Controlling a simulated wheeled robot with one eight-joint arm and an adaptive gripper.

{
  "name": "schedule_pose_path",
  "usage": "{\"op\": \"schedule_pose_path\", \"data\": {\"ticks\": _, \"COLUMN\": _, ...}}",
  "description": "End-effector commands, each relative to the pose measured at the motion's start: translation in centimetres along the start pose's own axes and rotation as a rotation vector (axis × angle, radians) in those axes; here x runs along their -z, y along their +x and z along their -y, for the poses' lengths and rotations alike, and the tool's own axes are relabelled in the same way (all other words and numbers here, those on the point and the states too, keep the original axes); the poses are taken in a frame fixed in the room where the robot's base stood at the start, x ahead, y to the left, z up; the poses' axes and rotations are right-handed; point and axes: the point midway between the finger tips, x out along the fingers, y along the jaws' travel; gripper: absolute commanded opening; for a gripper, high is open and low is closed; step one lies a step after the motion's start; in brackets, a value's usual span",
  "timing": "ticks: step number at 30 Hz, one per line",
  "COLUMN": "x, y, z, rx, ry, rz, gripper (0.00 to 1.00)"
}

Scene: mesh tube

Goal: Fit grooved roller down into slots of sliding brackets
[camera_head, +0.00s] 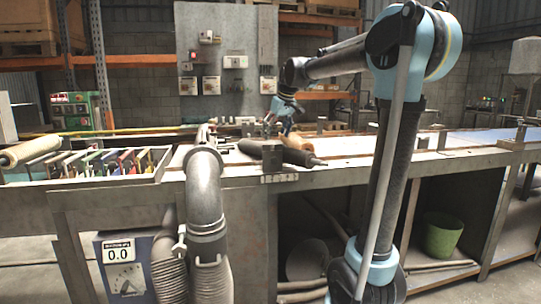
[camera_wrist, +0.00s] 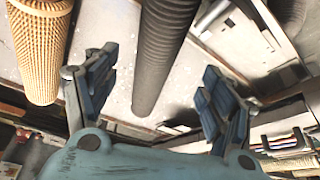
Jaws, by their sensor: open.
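In the wrist view, a dark grooved roller (camera_wrist: 163,50) runs lengthwise between the two fingers of my gripper (camera_wrist: 158,66). The fingers are spread wide, with a visible gap on both sides of the roller. In the head view, my gripper (camera_head: 282,112) is small, over the back part of the workbench. Dark cylindrical parts (camera_head: 303,160) lie on the bench in front of it, near a dark block (camera_head: 272,153). I cannot tell which of these is the grooved roller. The sliding brackets and their slots cannot be made out clearly in either view.
A tan mesh tube (camera_wrist: 40,48) lies left of the roller in the wrist view. A thick grey hose (camera_head: 206,185) rises at the bench's front edge. A tray of coloured tools (camera_head: 110,163) stands left. The bench's right part (camera_head: 455,142) looks mostly clear.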

Motion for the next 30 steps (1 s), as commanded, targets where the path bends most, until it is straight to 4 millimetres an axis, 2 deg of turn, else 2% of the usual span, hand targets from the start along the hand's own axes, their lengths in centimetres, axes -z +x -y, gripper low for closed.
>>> {"op": "schedule_pose_path", "data": {"ticks": 3, "x": 0.0, "y": 2.0, "z": 0.0, "rx": 0.0, "ry": 0.0, "rz": 0.0, "gripper": 0.76}}
{"op": "schedule_pose_path", "data": {"ticks": 6, "x": 0.0, "y": 3.2, "z": -0.1, "rx": 0.0, "ry": 0.001, "rz": 0.0, "gripper": 0.76}}
{"op": "schedule_pose_path", "data": {"ticks": 14, "x": 0.0, "y": 4.7, "z": -0.1, "rx": -0.001, "ry": 0.001, "rz": 0.0, "gripper": 0.76}}
{"op": "schedule_pose_path", "data": {"ticks": 22, "x": 0.1, "y": 8.2, "z": -0.5, "rx": 0.0, "ry": 0.001, "rz": 0.0, "gripper": 0.76}}
{"op": "schedule_pose_path", "data": {"ticks": 30, "x": 0.1, "y": 9.3, "z": -0.5, "rx": -0.001, "ry": 0.001, "rz": 0.0, "gripper": 0.76}}
